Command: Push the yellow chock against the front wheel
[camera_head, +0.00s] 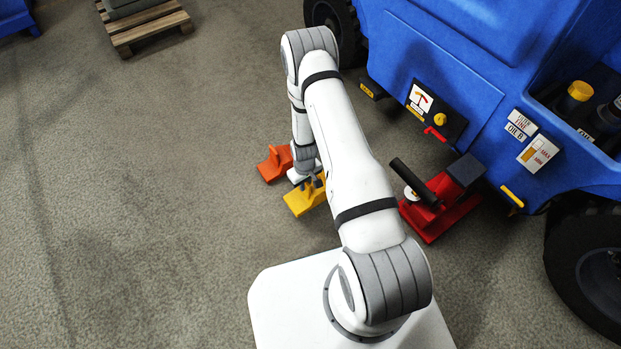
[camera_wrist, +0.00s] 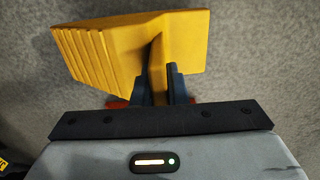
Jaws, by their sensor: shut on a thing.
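The yellow chock (camera_head: 303,200) is at the floor left of my arm, apart from both dark wheels of the blue vehicle. In the wrist view the chock (camera_wrist: 100,55) shows a ribbed sloping face at left and an upright fin. My gripper (camera_wrist: 160,78) is shut on that fin, with one dark finger on each side. In the head view my gripper (camera_head: 316,182) is partly hidden by my arm. One wheel (camera_head: 345,35) is at the top and another (camera_head: 590,265) at the lower right. I cannot tell which is the front wheel.
An orange-red chock (camera_head: 274,163) lies close behind the yellow one. A red jack-like device (camera_head: 440,205) stands right of my arm, beside the blue vehicle (camera_head: 430,55). A wooden pallet (camera_head: 150,28) is at upper left. The floor at left is clear.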

